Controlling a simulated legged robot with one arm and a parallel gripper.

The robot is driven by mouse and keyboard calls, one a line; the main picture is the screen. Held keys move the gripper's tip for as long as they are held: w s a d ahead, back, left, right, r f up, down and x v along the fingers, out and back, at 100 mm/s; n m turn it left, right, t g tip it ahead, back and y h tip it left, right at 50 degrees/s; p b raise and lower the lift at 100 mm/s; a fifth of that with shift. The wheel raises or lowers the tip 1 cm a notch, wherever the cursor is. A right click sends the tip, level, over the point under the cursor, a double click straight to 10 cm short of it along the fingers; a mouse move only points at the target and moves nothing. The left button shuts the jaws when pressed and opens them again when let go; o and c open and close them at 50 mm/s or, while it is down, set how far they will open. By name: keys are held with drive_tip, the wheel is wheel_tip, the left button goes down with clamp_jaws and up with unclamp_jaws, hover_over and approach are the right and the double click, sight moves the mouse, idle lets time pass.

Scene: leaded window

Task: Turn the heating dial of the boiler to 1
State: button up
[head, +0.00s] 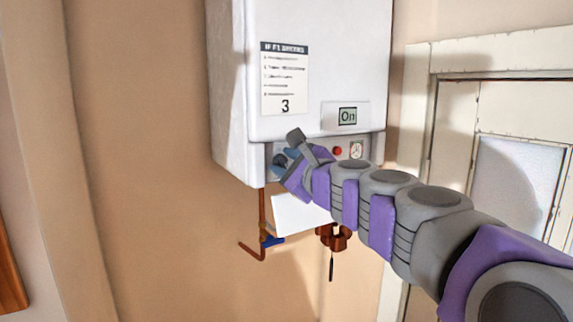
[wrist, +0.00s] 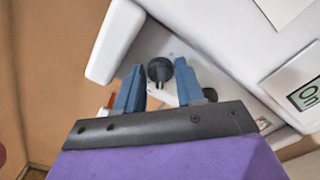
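The white boiler (head: 325,60) hangs on the wall, with a grey control panel along its lower front. A dark round dial (head: 279,160) sits at the panel's left end; its markings are not readable. My gripper (head: 288,160) is at the panel by this dial and partly covers the panel. In the wrist view the dial (wrist: 160,69) shows between the tips of my two blue fingers (wrist: 158,75).
The boiler's display (head: 347,116) reads "On". A notice (head: 285,80) on its front shows a large 3. A red light (head: 337,152) and a gauge (head: 357,149) are farther right on the panel. Below hang a copper pipe (head: 262,215), a blue valve (head: 272,241) and a white sheet (head: 297,215).

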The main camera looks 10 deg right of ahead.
drive_tip(key=shift+o, duration=1.4)
drive_tip(key=shift+w, duration=0.1)
drive_tip(key=v, duration=1.7)
drive_tip(key=shift+s+b, duration=0.25)
drive_tip(key=shift+b, duration=0.1)
